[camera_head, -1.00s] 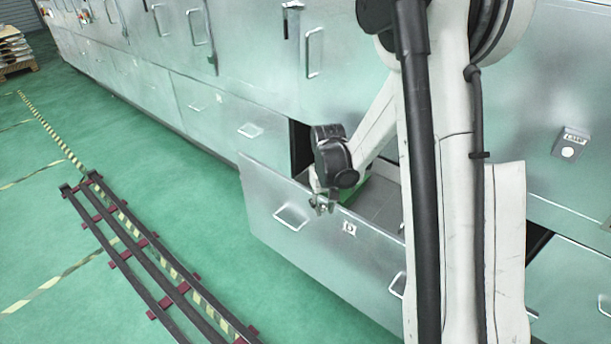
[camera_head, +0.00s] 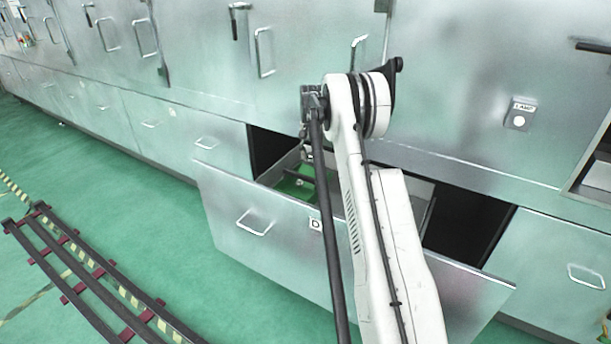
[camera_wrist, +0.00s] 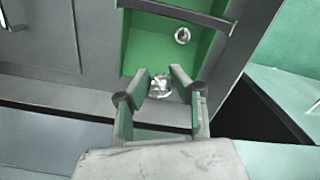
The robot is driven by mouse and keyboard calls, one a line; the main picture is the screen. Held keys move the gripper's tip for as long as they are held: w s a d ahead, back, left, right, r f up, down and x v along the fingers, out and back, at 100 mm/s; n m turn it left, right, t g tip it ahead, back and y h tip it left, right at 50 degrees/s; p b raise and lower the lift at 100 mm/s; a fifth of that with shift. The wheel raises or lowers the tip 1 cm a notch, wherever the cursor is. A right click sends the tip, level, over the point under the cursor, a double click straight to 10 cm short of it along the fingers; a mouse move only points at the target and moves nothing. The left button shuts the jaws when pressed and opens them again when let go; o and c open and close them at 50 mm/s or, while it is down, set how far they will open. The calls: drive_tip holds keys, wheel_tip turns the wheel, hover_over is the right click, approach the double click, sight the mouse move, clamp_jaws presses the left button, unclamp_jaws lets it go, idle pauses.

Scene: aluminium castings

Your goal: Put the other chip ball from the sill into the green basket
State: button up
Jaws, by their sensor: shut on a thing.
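My gripper (camera_wrist: 160,84) is shut on a crumpled, shiny silver chip ball (camera_wrist: 160,91), which sits between its fingertips in the wrist view. The green basket (camera_wrist: 142,54) lies beyond and below the fingers, inside the open drawer. A second silver chip ball (camera_wrist: 182,35) rests in the basket. In the head view my gripper (camera_head: 307,152) hangs over the drawer, small and partly behind my arm. Part of the green basket (camera_head: 285,188) shows below it. The held ball cannot be made out there.
The drawer (camera_head: 270,238) stands open, its front panel marked D. A dark bar (camera_wrist: 180,14) crosses above the basket. Metal cabinets line the back. A recess with a pale ledge (camera_head: 597,176) is at the right edge. Dark rails (camera_head: 75,265) lie on the floor at left.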

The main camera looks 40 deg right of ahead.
sight(311, 175)
wheel_tip(311, 175, down, 10)
drive_tip(key=shift+r+b, duration=0.1)
drive_tip(key=shift+b, duration=0.7)
drive_tip(key=shift+f+b, duration=0.35)
drive_tip(key=shift+f, duration=0.1)
drive_tip(key=shift+f, duration=0.1)
drive_tip(key=o, duration=0.9)
drive_tip(key=shift+o, duration=0.2)
